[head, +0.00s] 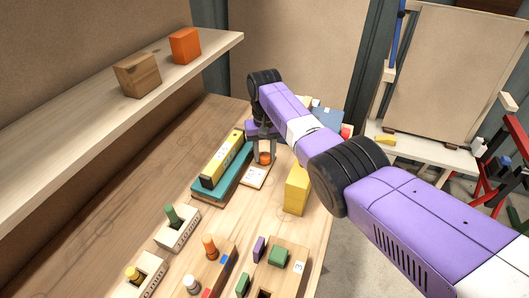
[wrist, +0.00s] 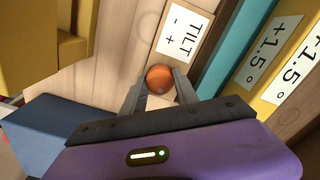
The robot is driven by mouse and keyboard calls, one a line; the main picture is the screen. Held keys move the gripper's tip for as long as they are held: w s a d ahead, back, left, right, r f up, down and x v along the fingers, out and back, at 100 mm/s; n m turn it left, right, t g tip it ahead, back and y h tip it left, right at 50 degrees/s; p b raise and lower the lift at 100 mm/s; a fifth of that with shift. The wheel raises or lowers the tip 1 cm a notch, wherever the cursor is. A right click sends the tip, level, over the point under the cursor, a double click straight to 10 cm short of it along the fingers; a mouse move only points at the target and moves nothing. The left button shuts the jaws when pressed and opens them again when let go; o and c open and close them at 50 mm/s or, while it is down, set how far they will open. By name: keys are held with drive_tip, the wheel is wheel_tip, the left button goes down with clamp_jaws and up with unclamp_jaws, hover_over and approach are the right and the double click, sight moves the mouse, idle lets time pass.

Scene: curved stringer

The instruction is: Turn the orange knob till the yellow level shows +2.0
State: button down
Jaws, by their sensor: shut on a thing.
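The orange knob (head: 265,158) sits beside the yellow level (head: 226,163), on a wooden block with a white TILT card (head: 256,178) marked minus and plus. My gripper (head: 264,146) is over the knob from above. In the wrist view the knob (wrist: 159,79) is between the two grey fingers of my gripper (wrist: 160,88), which are shut on its sides. The yellow level (wrist: 261,88) carries two white labels, both reading +1.5° (wrist: 268,50). It lies along a teal base (head: 240,184).
A yellow block (head: 297,190) stands close to the right of the knob. A blue block (wrist: 45,138) shows in the wrist view. Wooden peg boxes (head: 178,227) fill the front. A shelf (head: 90,118) with a wooden block and an orange block overhangs the left.

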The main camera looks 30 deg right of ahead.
sight(264, 155)
drive_tip(key=shift+r+m, duration=0.15)
drive_tip(key=shift+m, duration=0.95)
drive_tip(key=c, duration=0.9)
unclamp_jaws()
drive_tip(key=shift+c, duration=0.2)
wheel_tip(264, 155, up, 8)
drive_tip(key=shift+f, duration=0.15)
